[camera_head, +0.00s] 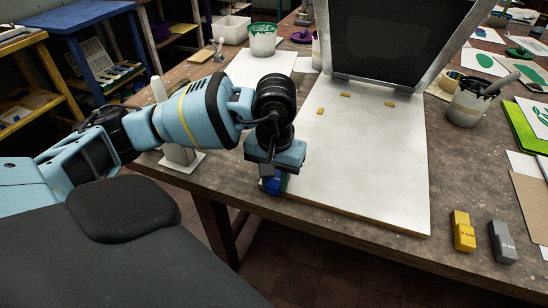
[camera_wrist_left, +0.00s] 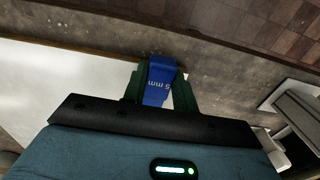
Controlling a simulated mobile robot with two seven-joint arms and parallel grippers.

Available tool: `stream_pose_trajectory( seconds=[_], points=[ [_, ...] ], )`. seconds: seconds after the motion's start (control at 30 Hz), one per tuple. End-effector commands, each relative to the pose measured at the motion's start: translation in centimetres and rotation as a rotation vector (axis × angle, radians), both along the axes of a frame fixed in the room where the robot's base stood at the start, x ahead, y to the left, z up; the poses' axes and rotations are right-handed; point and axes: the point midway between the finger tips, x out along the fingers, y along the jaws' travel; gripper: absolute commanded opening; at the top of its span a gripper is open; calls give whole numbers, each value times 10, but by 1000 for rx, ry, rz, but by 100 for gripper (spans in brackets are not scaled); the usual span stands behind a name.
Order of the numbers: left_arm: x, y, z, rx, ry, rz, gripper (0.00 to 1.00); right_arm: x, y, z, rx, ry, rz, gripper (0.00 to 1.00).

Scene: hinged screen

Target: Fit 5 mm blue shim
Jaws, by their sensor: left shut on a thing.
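The blue shim, marked "5 mm" (camera_wrist_left: 160,82), is between the green fingers of my left gripper (camera_wrist_left: 158,88), which is shut on it. In the head view the blue shim (camera_head: 272,185) shows partly under my left gripper (camera_head: 270,176), at the left edge of the white board (camera_head: 370,190). I cannot tell whether it touches the board or the table. The hinged screen (camera_head: 385,45) stands raised at the back of the board, its dark mesh in a grey frame. My right gripper is not in view.
A yellow block (camera_head: 462,231) and a grey block (camera_head: 502,242) stand on the table at the front right. Small yellow pieces (camera_head: 345,95) lie on the board near the screen. A brush pot (camera_head: 467,103) stands right of the board. The board's middle is clear.

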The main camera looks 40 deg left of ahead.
Motion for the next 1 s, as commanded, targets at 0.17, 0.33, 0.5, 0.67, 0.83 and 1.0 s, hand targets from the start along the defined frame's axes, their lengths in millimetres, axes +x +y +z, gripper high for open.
stream_pose_trajectory(
  seconds=[0.17, 0.33, 0.5, 0.67, 0.83, 1.0],
  points=[
    [5, 1, 0, -1, 0, 1, 4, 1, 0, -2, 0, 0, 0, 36],
    [7, 2, 0, 0, -1, 0, 4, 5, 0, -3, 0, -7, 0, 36],
    [7, 2, 1, 0, -1, 0, 4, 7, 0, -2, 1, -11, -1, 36],
    [7, 2, 1, 0, -1, 0, 29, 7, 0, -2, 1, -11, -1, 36],
    [7, 2, 0, 0, -1, 0, 52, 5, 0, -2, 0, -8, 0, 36],
    [7, 2, 0, 0, -1, 0, 53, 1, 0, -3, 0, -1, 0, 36]
  ],
)
